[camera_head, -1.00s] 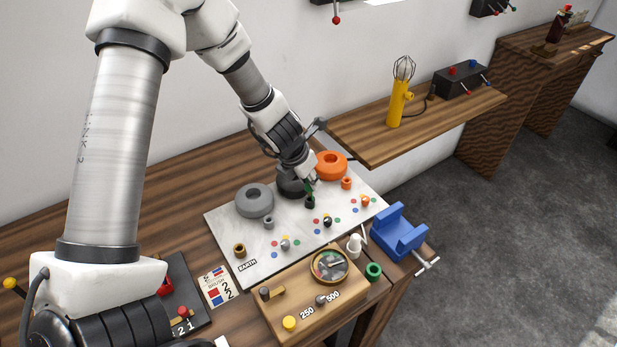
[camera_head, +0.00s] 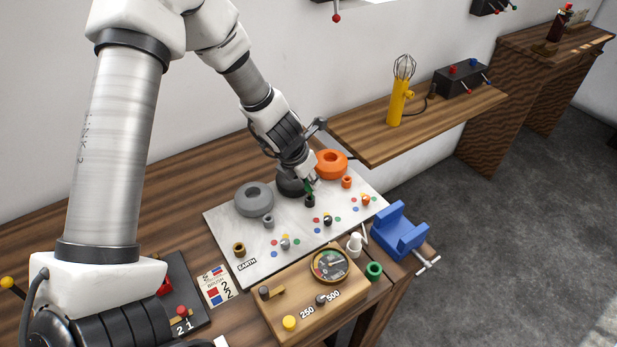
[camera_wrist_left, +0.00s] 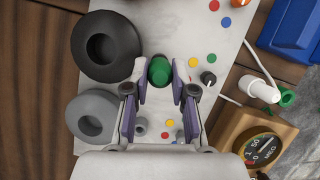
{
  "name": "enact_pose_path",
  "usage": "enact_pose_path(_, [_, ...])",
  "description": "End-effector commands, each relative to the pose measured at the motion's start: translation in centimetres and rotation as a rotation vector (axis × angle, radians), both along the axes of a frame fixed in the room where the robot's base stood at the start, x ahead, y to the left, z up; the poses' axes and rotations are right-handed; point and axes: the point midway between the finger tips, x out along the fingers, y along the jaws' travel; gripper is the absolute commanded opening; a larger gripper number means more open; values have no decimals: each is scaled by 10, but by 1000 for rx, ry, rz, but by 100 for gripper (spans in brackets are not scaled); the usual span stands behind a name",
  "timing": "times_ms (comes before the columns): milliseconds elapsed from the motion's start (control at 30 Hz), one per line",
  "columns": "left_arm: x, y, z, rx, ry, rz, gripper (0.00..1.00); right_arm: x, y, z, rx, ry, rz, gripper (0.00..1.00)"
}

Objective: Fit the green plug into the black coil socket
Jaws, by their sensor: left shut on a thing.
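My left gripper (camera_head: 310,184) is shut on the green plug (camera_head: 308,188), over the white panel. The plug also shows between the fingertips in the left wrist view (camera_wrist_left: 159,70). In the head view the black coil socket (camera_head: 310,201) stands on the panel just below the plug, in front of the black coil (camera_head: 290,184). I cannot tell whether the plug touches the socket or is in it. In the left wrist view the black coil (camera_wrist_left: 95,47) is to the left of the plug, and the socket is hidden. My right gripper is not in view.
A grey coil (camera_head: 254,200) and an orange coil (camera_head: 331,164) flank the black coil. Small grey (camera_head: 269,221), orange (camera_head: 347,182) and brown (camera_head: 239,249) sockets stand nearby. A wooden meter box (camera_head: 312,303), a white plug (camera_head: 355,243) and a blue vise (camera_head: 398,233) are in front.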

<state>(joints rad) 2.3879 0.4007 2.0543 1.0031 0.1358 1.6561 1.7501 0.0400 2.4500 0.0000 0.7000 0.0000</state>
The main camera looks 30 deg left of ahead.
Motion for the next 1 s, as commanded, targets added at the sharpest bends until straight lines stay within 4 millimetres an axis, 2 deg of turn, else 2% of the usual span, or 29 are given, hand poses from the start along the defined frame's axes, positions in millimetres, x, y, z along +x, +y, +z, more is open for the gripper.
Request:
enact_pose_path(733, [-1,0,0,0,0,0,0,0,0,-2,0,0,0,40])
enact_pose_path(1000, [-1,0,-6,0,0,0,0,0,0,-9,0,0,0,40])
